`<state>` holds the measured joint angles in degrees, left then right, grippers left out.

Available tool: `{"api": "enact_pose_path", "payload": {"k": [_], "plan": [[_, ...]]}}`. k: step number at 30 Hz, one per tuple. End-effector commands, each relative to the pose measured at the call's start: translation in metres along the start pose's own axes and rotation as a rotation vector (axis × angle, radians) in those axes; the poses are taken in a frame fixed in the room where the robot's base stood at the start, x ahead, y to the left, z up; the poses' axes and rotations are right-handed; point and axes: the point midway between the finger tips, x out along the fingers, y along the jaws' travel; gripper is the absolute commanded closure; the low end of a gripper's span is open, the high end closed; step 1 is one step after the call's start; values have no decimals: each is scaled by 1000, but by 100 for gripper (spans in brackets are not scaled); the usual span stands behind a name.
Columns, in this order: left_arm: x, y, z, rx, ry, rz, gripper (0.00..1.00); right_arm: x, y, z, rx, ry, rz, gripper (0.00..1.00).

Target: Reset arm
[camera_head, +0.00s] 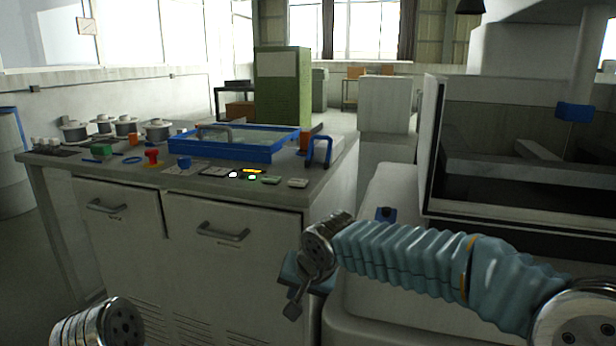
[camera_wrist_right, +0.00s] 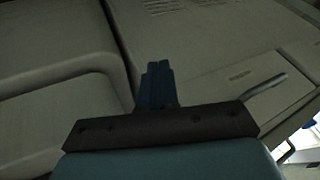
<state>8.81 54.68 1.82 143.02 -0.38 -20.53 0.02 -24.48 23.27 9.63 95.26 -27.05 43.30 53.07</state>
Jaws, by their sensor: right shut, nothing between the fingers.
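My right arm comes in from the right in the head view, in a light blue ribbed sleeve. Its gripper (camera_head: 292,308) hangs low in front of the cabinet's right corner, below the bench top. In the right wrist view the gripper's dark blue fingers (camera_wrist_right: 158,84) are together with nothing between them. Cabinet fronts and a pale machine housing lie beyond them. Part of my left arm shows at the bottom left of the head view, but its gripper is out of the picture.
A white cabinet bench (camera_head: 230,190) holds a blue-rimmed tray (camera_head: 225,152), several wire spools (camera_head: 126,126), a red knob-like part (camera_head: 152,157) and small items. A blue clamp-like part (camera_head: 320,151) sits at its right edge. A large machine (camera_head: 432,150) with a dark window stands at right, close to my right arm.

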Motion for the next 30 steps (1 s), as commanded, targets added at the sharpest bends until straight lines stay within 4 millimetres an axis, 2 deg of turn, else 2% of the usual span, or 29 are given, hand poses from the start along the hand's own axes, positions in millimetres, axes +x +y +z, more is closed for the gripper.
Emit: {"api": "enact_pose_path", "payload": {"k": [1, 3, 5, 6, 8, 9, 11, 12, 15, 18, 21, 24, 30], "plan": [[0, 0, 0, 0, 0, 0, 58, 38, 22, 16, -11, -55, 6, 100], [0, 0, 0, 0, 0, 0, 58, 86, 52, 43, -29, -125, -6, 100], [0, 0, 0, 0, 0, 0, 58, 122, 80, 70, -34, -179, -20, 100], [0, 0, 0, 0, 0, 0, 58, 144, 99, 90, -32, -211, -29, 100], [0, 0, 0, 0, 0, 0, 58, 173, 130, 123, -23, -256, -42, 100], [0, 0, 0, 0, 0, 0, 58, 189, 150, 148, -12, -281, -49, 100], [0, 0, 0, 0, 0, 0, 58, 207, 180, 186, 6, -315, -55, 100], [0, 0, 0, 0, 0, 0, 58, 215, 199, 211, 20, -333, -55, 100], [0, 0, 0, 0, 0, 0, 58, 224, 237, 268, 50, -365, -45, 100], [0, 0, 0, 0, 0, 0, 58, 223, 263, 312, 68, -386, -25, 100], [0, 0, 0, 0, 0, 0, 58, 219, 277, 337, 75, -397, -8, 100], [0, 0, 0, 0, 0, 0, 58, 216, 282, 346, 75, -399, -1, 100], [0, 0, 0, 0, 0, 0, 58, 216, 283, 347, 73, -398, 0, 100]]}}
